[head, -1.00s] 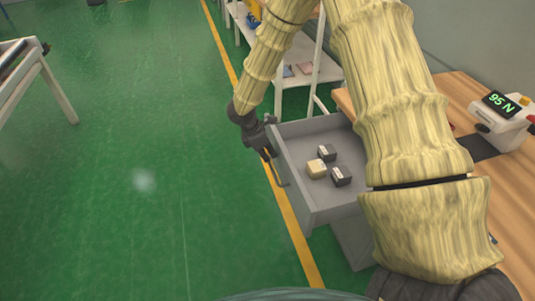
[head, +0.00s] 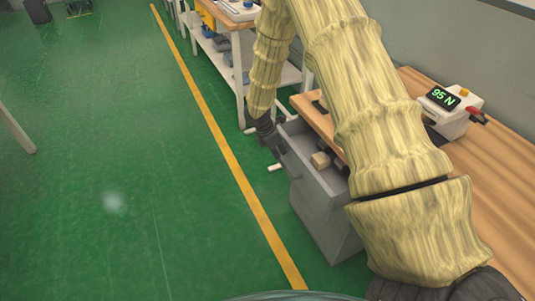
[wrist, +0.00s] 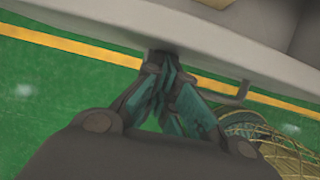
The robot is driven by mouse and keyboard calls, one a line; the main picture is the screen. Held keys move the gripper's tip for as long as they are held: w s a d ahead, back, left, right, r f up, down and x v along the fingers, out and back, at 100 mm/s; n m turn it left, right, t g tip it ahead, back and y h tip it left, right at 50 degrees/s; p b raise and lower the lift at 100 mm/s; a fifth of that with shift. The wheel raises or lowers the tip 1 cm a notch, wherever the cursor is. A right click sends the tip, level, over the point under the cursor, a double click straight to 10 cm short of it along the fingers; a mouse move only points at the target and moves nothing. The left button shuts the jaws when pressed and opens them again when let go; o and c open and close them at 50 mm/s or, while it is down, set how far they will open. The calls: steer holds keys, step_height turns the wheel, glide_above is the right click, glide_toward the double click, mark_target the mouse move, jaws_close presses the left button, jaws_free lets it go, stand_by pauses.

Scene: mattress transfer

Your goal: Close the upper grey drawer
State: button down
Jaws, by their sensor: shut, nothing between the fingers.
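The upper grey drawer (head: 302,174) sticks out partway from under the wooden worktop. Its front also crosses the top of the wrist view (wrist: 225,50). My gripper (head: 277,148) is at the outer side of the drawer front, near its far end. In the wrist view my gripper (wrist: 166,62) is shut, its fingers together and empty, with the tips at the drawer front. They look close to or touching it; exact contact is hard to tell. A bar handle (wrist: 238,93) shows to the right of the fingers, not held.
A tan block (head: 320,160) and dark blocks lie in the drawer, partly hidden. The wooden worktop (head: 480,160) carries a force gauge reading 95 N (head: 449,107). Another bench (head: 233,20) stands beyond.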

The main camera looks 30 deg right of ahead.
steer(key=d+p, duration=0.2)
steer(key=d, duration=0.8)
steer(key=shift+s, duration=0.35)
steer(key=shift+a, duration=0.15)
